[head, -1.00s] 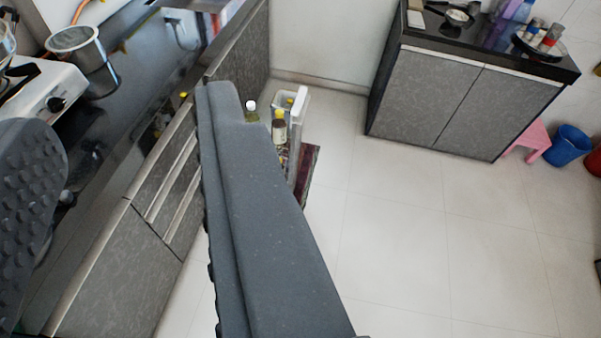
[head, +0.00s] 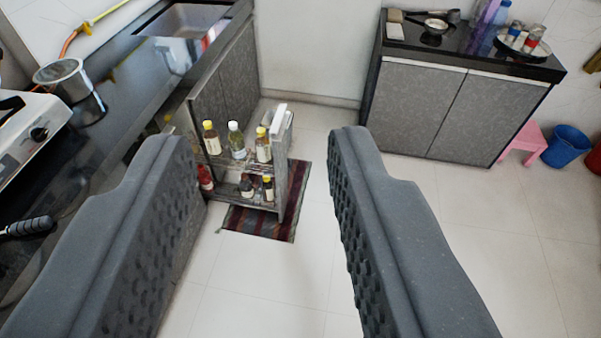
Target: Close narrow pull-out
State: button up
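The narrow pull-out (head: 283,178) stands out from the grey cabinet row under the dark counter, left of the picture's middle. Its wire shelves hold several bottles, with a clear bottle (head: 237,141) and yellow-capped ones on the upper level and darker ones below. Its front panel is seen nearly edge-on at its right end. My gripper (head: 258,145) is wide open and empty, with one ridged grey finger on each side of the picture. The pull-out appears between the fingers but farther off, apart from them. The left finger hides part of the cabinet fronts.
A striped mat (head: 262,222) lies on the floor under and beside the pull-out. A dark-topped cabinet (head: 455,110) stands at the back right, with a pink stool (head: 524,143) and blue bucket (head: 566,146) beside it. The counter (head: 120,75) runs along the left. Tiled floor between is clear.

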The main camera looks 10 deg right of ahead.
aim_at(278, 135)
jog(key=z, duration=0.05)
jog(key=i, duration=1)
jog(key=u, duration=0.05)
jog(key=k, duration=0.55)
jog(key=z, duration=0.25)
jog(key=i, duration=1.35)
jog(key=z, duration=0.2)
